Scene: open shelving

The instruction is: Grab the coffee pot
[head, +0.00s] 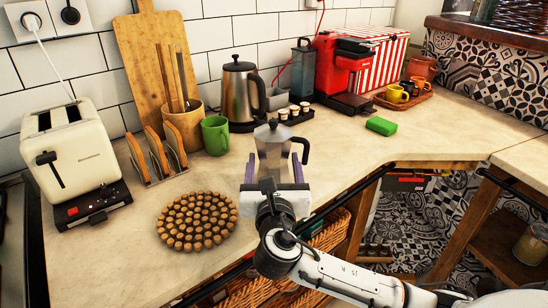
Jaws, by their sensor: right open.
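The coffee pot (271,146) is a small silver moka pot with a dark handle on its right. It stands upright on the counter (345,150) near the front edge. My right gripper (274,168) is open, with its two purple fingers on the left and right of the pot's lower body in the head view. The gripper's palm hides the pot's base. I cannot tell whether the fingers touch it. My left gripper is not in view.
A steel kettle (238,95), a green mug (215,136) and a tray of small cups (283,118) stand behind the pot. A round cork trivet (197,221) lies to the left. A toaster (72,150) is farther left.

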